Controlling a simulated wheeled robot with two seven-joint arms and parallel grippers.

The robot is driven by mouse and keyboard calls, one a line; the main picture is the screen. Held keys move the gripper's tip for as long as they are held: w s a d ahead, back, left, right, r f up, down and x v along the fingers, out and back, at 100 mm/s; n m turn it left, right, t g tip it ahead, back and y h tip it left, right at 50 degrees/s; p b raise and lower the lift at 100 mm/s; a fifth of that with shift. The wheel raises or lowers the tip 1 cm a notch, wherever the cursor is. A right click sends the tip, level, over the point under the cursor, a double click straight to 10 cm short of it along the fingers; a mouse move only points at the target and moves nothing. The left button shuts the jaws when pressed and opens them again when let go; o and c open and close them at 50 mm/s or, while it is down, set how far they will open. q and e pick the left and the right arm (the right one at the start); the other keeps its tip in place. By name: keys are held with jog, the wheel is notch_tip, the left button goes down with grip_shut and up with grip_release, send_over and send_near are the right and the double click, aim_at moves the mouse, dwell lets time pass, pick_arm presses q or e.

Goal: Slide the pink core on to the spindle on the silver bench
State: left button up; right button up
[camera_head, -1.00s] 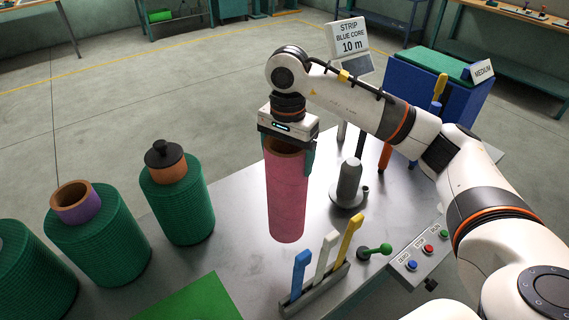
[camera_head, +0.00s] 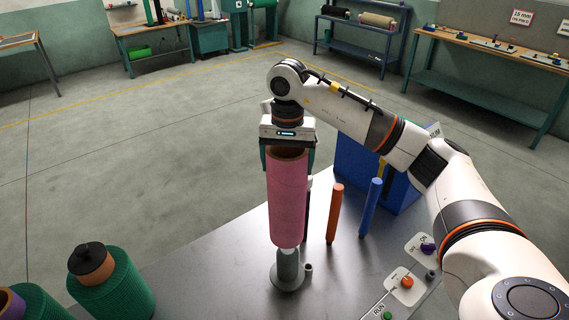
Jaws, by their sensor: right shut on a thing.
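The pink core (camera_head: 288,200) is a tall upright tube held in my right gripper (camera_head: 288,158). The core is in line with the grey spindle (camera_head: 288,268) on the silver bench (camera_head: 233,262). The core's lower end covers the spindle's top; I cannot tell whether it is around the tip or only in front of it. The spindle's lower part and round base show below. My left gripper is not in view.
An orange rod (camera_head: 335,213) and a blue rod (camera_head: 371,207) stand right of the core. A control panel (camera_head: 402,284) with knobs lies at the front right. A blue box (camera_head: 360,172) is behind. A green roll (camera_head: 118,290) stands at the lower left.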

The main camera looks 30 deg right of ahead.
jog(key=shift+w+d+r, duration=0.1)
jog(key=shift+d+r, duration=0.15)
jog(key=shift+a, duration=0.1)
jog(key=shift+f+b, duration=8.2)
jog(key=shift+f, duration=2.15)
jog(key=o, duration=1.7)
notch_tip(320, 180, up, 12)
jog(key=b, duration=0.1)
send_over(288, 220)
jog(key=w+d, duration=0.3)
jog(key=w, duration=0.1)
jog(key=shift+a, duration=0.1)
